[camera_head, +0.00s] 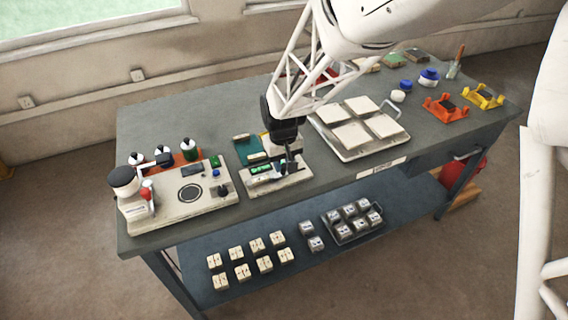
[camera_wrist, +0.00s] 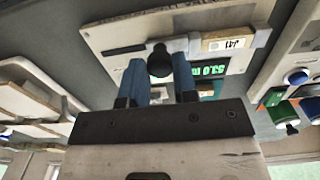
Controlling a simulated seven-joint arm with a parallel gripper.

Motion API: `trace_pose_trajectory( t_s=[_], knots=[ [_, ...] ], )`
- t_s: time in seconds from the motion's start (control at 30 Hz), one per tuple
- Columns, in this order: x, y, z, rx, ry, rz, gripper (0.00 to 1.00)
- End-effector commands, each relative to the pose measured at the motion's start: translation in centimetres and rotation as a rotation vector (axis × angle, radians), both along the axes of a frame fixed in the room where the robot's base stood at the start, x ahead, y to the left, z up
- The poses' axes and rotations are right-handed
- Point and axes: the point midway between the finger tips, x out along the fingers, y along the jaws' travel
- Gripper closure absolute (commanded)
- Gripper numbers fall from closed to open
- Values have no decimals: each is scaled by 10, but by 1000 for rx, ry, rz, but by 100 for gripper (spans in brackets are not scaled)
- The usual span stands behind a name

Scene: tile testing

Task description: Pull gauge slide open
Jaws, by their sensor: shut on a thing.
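The gauge stands near the front edge of the bench, a pale flat base (camera_head: 280,182) with a green-lit display (camera_head: 262,169). In the wrist view its base (camera_wrist: 115,38) spans the top, with a display of green digits (camera_wrist: 211,69) and a grey slide bar carrying a white label (camera_wrist: 226,43). My gripper (camera_head: 289,166) reaches down onto the gauge from above. In the wrist view the blue fingertips of my gripper (camera_wrist: 158,75) are shut on the slide's black round knob (camera_wrist: 158,58), one finger on each side. In the head view my gripper hides part of the slide.
Left of the gauge is a pale test station (camera_head: 212,205) with a black ring and bottles behind it. A tray (camera_head: 349,154) with white tiles lies to the right. Orange (camera_head: 444,109) and yellow (camera_head: 483,97) holders stand farther right. A lower shelf (camera_head: 300,272) carries several small blocks.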

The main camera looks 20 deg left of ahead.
Motion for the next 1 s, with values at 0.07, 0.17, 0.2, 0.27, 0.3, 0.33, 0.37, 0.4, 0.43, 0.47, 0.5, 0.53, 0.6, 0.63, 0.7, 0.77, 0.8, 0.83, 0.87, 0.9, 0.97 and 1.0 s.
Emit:
trace_pose_trajectory(
  t_s=[0.07, 0.17, 0.2, 0.27, 0.3, 0.33, 0.37, 0.4, 0.43, 0.47, 0.5, 0.53, 0.6, 0.63, 0.7, 0.77, 0.8, 0.83, 0.87, 0.9, 0.97, 1.0],
  knots=[
    [0, 0, 0, 0, 0, 0, 90],
    [1, -1, 0, 0, 0, 0, 90],
    [2, -2, 0, 0, 0, 0, 90],
    [3, -3, 0, 0, 0, 0, 90],
    [4, -4, 0, 0, 0, 0, 90],
    [4, -4, 0, 0, 0, -1, 90],
    [5, -5, 0, 0, 0, -1, 90],
    [6, -6, 0, 0, 0, -1, 90],
    [7, -6, 0, 0, 0, -1, 90],
    [7, -7, 0, 0, 0, -1, 90],
    [8, -8, 0, 0, 0, -1, 90],
    [8, -8, 0, 0, 0, -1, 90],
    [9, -9, 0, 0, 0, -1, 90],
    [9, -9, 0, 0, 0, -1, 90],
    [9, -9, 0, 0, 0, 0, 90],
    [9, -9, 0, 0, 0, 0, 90],
    [9, -9, 0, 0, 0, 0, 90],
    [9, -9, 0, 0, 0, 0, 90],
    [9, -9, 0, 0, 0, 0, 90],
    [9, -9, 0, 0, 0, 0, 90],
    [9, -9, 0, 0, 0, 0, 90],
    [9, -9, 0, 0, 0, 0, 90]
  ],
)
